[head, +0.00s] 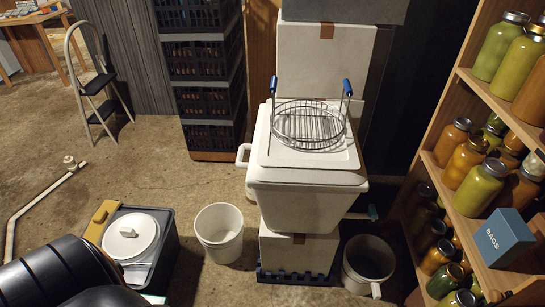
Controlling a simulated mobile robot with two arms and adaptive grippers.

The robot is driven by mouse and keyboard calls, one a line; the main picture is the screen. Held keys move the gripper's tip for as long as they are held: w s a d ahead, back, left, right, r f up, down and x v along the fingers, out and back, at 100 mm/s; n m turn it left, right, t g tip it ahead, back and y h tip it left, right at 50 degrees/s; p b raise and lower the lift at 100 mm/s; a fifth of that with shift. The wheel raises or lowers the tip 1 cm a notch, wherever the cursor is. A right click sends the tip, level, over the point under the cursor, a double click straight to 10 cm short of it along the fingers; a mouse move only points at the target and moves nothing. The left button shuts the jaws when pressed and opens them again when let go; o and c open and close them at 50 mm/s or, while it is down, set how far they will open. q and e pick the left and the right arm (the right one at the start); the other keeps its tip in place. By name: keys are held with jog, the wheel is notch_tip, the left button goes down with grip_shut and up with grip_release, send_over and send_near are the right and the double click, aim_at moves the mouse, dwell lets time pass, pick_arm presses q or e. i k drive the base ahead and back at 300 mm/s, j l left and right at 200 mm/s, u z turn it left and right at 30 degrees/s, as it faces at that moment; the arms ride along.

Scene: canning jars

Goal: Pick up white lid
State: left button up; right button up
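A round white lid (129,236) with a small raised knob lies on top of a dark grey bin (165,262) at the lower left. A larger white rectangular lid (345,160) covers the white cooler (308,200) in the middle. I cannot tell from the picture alone which of the two the task means. Neither of my grippers is in view. Black rounded parts at the bottom left corner, which look like my own arm, are close to the bin and hide part of its near left side.
A wire basket (308,128) with blue handles rests on the cooler's lid. A jar shelf (455,215) fills the right. Stacked black crates (208,101) and a step stool (98,85) are behind. Floor at left is mostly open.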

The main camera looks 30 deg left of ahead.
aim_at(131, 235)
jog(key=u, duration=2.45)
jog(key=i+l+u, duration=0.25)
jog(key=u, duration=0.2)
jog(key=i+l+u, duration=0.3)
jog(key=u, duration=0.15)
jog(key=i+l+u, duration=0.15)
jog(key=l+u, duration=0.35)
